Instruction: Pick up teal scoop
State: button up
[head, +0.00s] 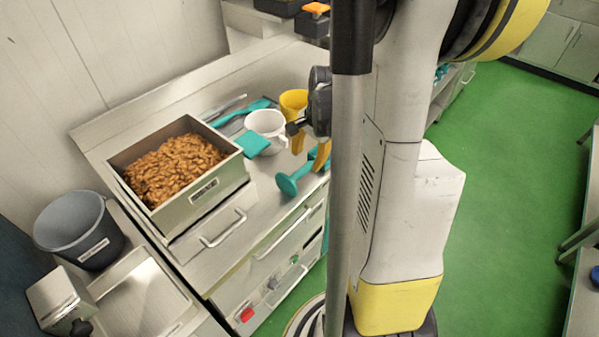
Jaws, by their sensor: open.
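A teal tool with a rounded head (288,184), which looks like the scoop, lies at the front right of the steel worktop. Its handle runs up and right toward my column, which hides part of that area. My gripper (303,127) is dark and only partly visible beside the column, above the worktop. It is open and appears apart from the teal tool, farther back. My arm and column hide the rest of the gripper.
A white jug (267,128), yellow jug (293,101), teal scraper (252,144) and teal spatula (241,111) crowd the worktop near my gripper. A steel bin of brown nuts (205,204) stands left. A grey bucket (80,232) is farther left.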

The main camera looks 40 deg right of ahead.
aim_at(305, 167)
jog(key=f+b, duration=0.2)
jog(key=f, duration=0.1)
jog(key=f+b, duration=0.1)
jog(key=f, duration=0.1)
jog(key=shift+w+a+f, duration=0.2)
jog(key=shift+w+f, duration=0.05)
jog(key=shift+r, duration=0.1)
grip_shut()
